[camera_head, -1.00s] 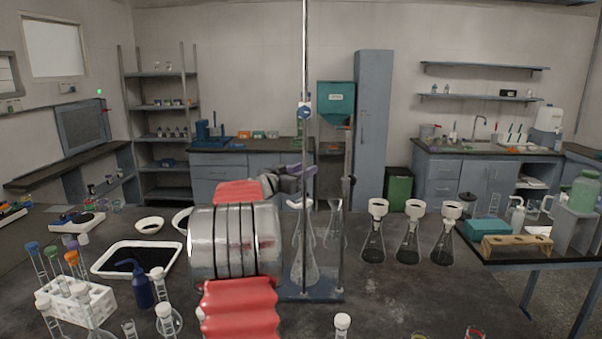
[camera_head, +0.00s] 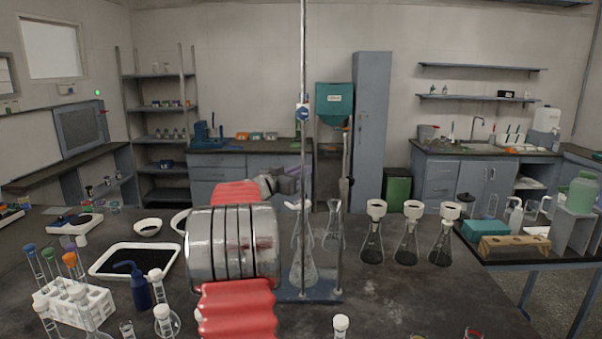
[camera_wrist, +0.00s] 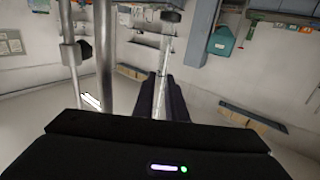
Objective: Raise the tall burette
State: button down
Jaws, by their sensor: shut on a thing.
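The tall burette is a thin upright tube. In the wrist view its clear glass (camera_wrist: 166,50) runs between the two dark fingers of my gripper (camera_wrist: 163,92), which is shut on it. A tall thin upright (camera_head: 303,55) with a small blue-and-white part rises there past the top edge; I cannot clearly separate tube from rod. The stand's blue base (camera_head: 322,295) is on the bench. The burette's lower end is hard to make out.
A conical flask (camera_head: 303,265) stands at the stand base, close to my arm. Dark-filled flasks (camera_head: 408,240) stand to the right. A white tray (camera_head: 105,262) and a tube rack (camera_head: 75,305) are on the left. The front right of the bench is mostly clear.

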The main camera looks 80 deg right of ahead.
jog(key=shift+r, duration=0.1)
dwell(0.3)
notch_tip(320, 180, up, 8)
jog(key=shift+f, duration=0.25)
dwell(1.6)
jog(key=c, duration=2.2)
grip_release()
jog(key=shift+r, duration=0.1)
jog(key=o, duration=0.5)
jog(key=shift+f, duration=0.2)
jog(key=shift+v, duration=3.05)
